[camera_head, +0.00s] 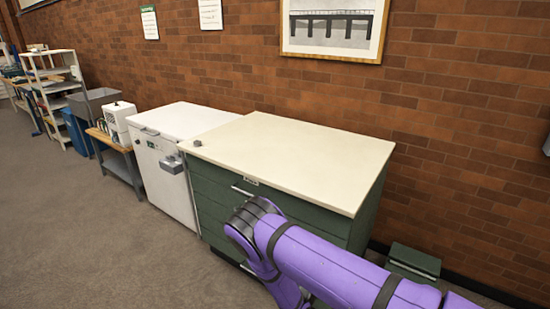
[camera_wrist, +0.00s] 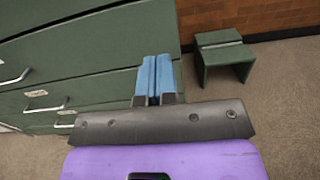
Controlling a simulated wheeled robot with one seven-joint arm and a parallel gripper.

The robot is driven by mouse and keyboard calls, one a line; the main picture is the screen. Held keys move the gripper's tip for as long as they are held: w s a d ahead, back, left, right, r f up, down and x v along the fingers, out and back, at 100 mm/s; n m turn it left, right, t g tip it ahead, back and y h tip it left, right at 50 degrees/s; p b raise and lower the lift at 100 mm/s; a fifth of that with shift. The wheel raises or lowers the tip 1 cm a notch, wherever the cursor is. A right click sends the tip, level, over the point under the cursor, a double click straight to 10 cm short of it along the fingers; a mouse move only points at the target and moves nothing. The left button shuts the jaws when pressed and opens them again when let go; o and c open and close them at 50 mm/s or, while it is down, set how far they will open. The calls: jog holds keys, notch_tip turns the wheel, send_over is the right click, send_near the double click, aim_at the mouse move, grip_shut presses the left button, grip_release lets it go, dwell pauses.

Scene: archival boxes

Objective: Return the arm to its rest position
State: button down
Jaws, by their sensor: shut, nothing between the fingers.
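My gripper (camera_wrist: 154,88) shows in the wrist view with its two blue fingers side by side and shut, with nothing between them. It is in front of the green drawer cabinet (camera_wrist: 90,45), whose drawer fronts fill the left of that view. In the head view, my purple arm reaches in from the lower right and bends down in front of the green cabinet (camera_head: 213,208). The gripper itself is hidden in the head view. I cannot tell whether the fingers touch the cabinet.
A white appliance (camera_head: 165,170) stands to the left. A green step stool (camera_head: 413,262) stands to the right by the brick wall. The floor at left (camera_head: 100,250) is clear.

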jog(key=s+d+r+m+g, duration=0.25)
jog(key=r+m+g, duration=0.3)
jog(key=r, duration=0.75)
jog(key=s+d+r+m+g, duration=0.1)
jog(key=d+r+m+g, duration=0.45)
jog(key=r, duration=0.75)
jog(key=s+d+r+m+g, duration=0.1)
jog(key=r+m+g, duration=0.2)
jog(key=r+m, duration=0.7)
jog(key=s+d+r+m+y, duration=0.3)
jog(key=s+r+y, duration=0.4)
jog(key=s+r, duration=0.85)
jog(key=s+a+r+m+t+y, duration=0.1)
jog(key=s+r+m+t+y, duration=0.1)
jog(key=s+r, duration=0.2)
jog(key=s+a+r+m+t+y, duration=0.2)
jog(key=s+r, duration=0.3)
jog(key=s, duration=0.4)
jog(key=shift+s+t+y, duration=0.3)
jog(key=shift+t, duration=0.5)
jog(key=shift+r, duration=0.1)
